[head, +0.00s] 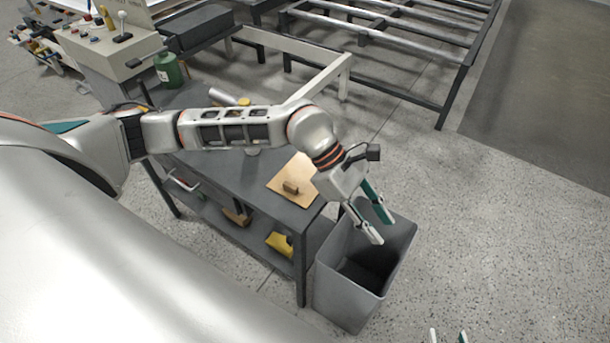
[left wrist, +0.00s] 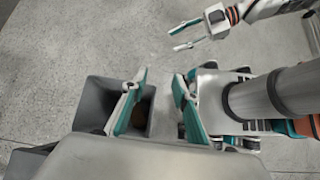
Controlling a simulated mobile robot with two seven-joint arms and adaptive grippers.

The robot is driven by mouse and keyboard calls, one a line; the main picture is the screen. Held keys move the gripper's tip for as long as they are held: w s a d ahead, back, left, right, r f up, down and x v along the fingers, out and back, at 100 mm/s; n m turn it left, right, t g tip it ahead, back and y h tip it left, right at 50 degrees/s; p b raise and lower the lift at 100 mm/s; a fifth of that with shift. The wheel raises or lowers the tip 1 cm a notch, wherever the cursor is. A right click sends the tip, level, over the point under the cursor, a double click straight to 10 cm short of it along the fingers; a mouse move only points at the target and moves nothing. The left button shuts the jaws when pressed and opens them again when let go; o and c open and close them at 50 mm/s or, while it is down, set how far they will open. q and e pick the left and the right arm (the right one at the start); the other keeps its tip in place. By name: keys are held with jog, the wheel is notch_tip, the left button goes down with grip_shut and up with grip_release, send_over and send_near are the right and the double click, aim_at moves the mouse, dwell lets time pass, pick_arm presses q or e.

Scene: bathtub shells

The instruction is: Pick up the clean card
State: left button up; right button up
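I cannot make out for certain which thing is the clean card. A flat tan sheet (head: 290,174) lies on the dark workbench in the head view, with a small brown block (head: 291,187) on it. My left gripper (head: 382,229) is open and empty, right of the sheet, above a grey bin (head: 345,308). The left wrist view shows its two spread fingers (left wrist: 160,105) beside the bin (left wrist: 98,95). My right gripper (head: 448,337) shows only its fingertips at the bottom edge. It appears open and empty in the left wrist view (left wrist: 182,37).
The dark workbench (head: 225,172) has a lower shelf with a yellow item (head: 279,243). A brownish thing (left wrist: 147,106) shows inside the bin. Metal frames (head: 400,95) stand at the back. Floor right of the bin is clear.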

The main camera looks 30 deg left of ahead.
pick_arm(q)
jog(key=w+a+f+y, duration=0.2)
jog(key=a+y, duration=0.1)
jog(key=a, duration=0.4)
jog(key=w+a+f+y, duration=0.1)
jog(key=w+a+y, duration=0.1)
jog(key=a, duration=0.5)
jog(key=y, duration=0.4)
send_over(291, 186)
jog(key=shift+r+t, duration=0.15)
jog(key=shift+t, duration=0.15)
notch_tip(291, 186, down, 8)
jog(key=shift+w+r, duration=0.1)
jog(key=shift+r, duration=0.15)
grip_shut()
